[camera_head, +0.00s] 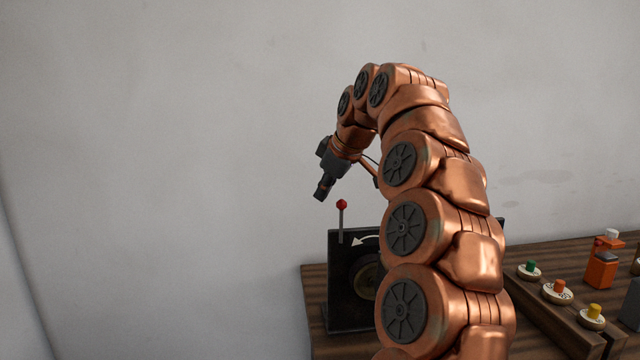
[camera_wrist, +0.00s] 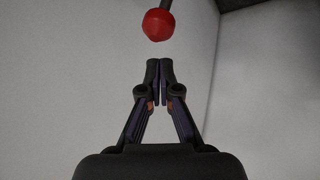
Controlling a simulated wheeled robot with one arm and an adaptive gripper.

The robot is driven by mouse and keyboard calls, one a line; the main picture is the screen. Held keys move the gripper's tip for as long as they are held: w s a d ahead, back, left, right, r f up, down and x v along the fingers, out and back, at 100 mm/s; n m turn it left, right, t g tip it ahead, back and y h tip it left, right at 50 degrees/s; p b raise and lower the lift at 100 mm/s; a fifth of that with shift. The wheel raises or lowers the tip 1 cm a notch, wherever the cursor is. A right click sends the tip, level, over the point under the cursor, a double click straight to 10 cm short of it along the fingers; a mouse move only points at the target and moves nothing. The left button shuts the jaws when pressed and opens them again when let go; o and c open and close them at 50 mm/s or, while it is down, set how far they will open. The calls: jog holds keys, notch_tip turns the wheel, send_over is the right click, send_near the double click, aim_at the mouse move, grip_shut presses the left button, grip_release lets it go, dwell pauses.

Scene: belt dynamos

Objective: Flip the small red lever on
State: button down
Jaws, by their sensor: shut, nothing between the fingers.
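The small red lever (camera_head: 342,205) has a red ball on a thin grey rod, and it stands upright at the upper left of a black panel (camera_head: 338,262). A white curved arrow (camera_head: 367,240) on the panel points left, toward the lever. My gripper (camera_head: 320,197) is shut and empty, above and slightly left of the red ball in the head view. In the wrist view the closed fingertips (camera_wrist: 160,62) point at the red ball (camera_wrist: 158,24), with a small gap between them.
The panel stands on a dark wooden table (camera_head: 316,300) near its left edge. On the right, a wooden strip holds green (camera_head: 530,267), orange (camera_head: 558,287) and yellow (camera_head: 594,311) knobs, beside an orange device (camera_head: 601,268). A plain wall is behind; the space left of the lever is clear.

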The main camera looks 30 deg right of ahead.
jog(key=shift+s+d+f, duration=0.15)
jog(key=shift+s+d, duration=0.2)
jog(key=shift+s, duration=0.2)
jog(key=shift+s+d+f, duration=0.1)
jog(key=shift+s+d, duration=0.2)
jog(key=shift+s, duration=0.2)
jog(key=shift+s+f, duration=0.1)
jog(key=shift+s+a+t+b, duration=0.2)
jog(key=shift+t+b, duration=0.1)
jog(key=shift+b, duration=0.25)
jog(key=shift+s+t+h+b, duration=0.25)
jog(key=shift+t+h+b, duration=0.05)
jog(key=shift+b, duration=0.45)
jog(key=s+a+f+n+t+h+b, duration=0.1)
jog(key=s+t+b, duration=0.5)
jog(key=b, duration=1)
jog(key=shift+s+a+f+t+h, duration=0.2)
jog(key=shift+a+f+t+h, duration=0.3)
jog(key=shift+a+f, duration=0.4)
